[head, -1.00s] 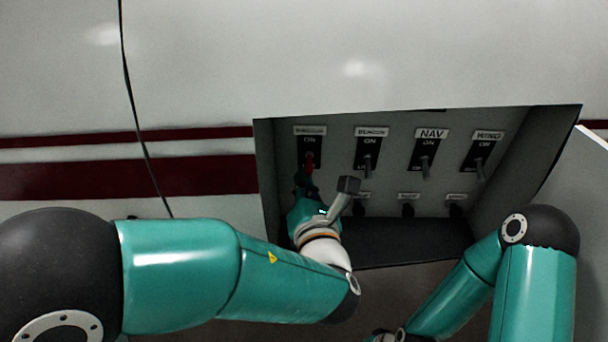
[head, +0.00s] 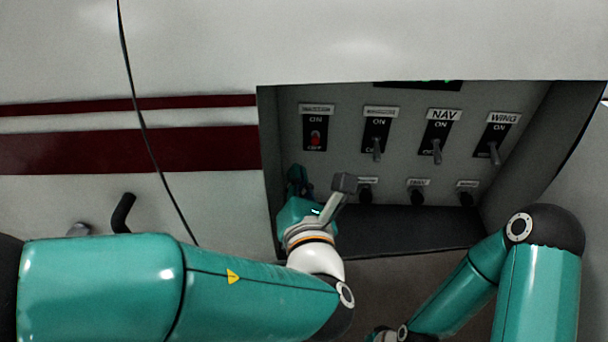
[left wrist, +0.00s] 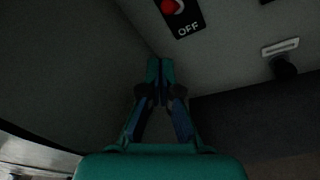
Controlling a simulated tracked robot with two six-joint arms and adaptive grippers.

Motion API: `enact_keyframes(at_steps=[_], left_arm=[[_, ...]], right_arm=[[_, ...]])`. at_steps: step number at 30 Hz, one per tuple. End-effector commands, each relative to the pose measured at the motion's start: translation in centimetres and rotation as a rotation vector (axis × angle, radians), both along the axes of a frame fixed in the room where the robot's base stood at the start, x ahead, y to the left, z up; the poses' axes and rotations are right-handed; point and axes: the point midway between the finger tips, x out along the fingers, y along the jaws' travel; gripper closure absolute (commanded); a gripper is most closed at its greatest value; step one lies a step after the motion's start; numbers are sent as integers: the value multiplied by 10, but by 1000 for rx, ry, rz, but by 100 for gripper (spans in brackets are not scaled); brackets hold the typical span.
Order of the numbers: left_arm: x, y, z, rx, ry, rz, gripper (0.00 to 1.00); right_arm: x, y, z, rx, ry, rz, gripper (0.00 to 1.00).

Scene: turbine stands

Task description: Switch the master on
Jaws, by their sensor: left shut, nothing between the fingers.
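The master switch is the red-tipped toggle (head: 315,138) at the upper left of the recessed panel; its own label is too blurred to read. Its red tip stands near the middle of its black plate, with ON above and OFF legible below. It also shows in the left wrist view (left wrist: 171,6), at the top edge, above OFF. My left gripper (head: 296,176) is shut and empty, below and slightly left of the switch, apart from it. Its closed fingertips (left wrist: 160,62) point up beside the panel's left wall. My right gripper's fingers are out of view.
Several small black knobs (head: 417,198) sit below. Recess walls close in at both sides. A dark display (head: 418,86) with green marks shows above.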

Motion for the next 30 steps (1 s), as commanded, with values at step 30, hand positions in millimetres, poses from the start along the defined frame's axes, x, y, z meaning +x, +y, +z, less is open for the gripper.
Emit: enact_keyframes(at_steps=[30], left_arm=[[-54,-16,47,2,2,-5,100]], right_arm=[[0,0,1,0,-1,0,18]])
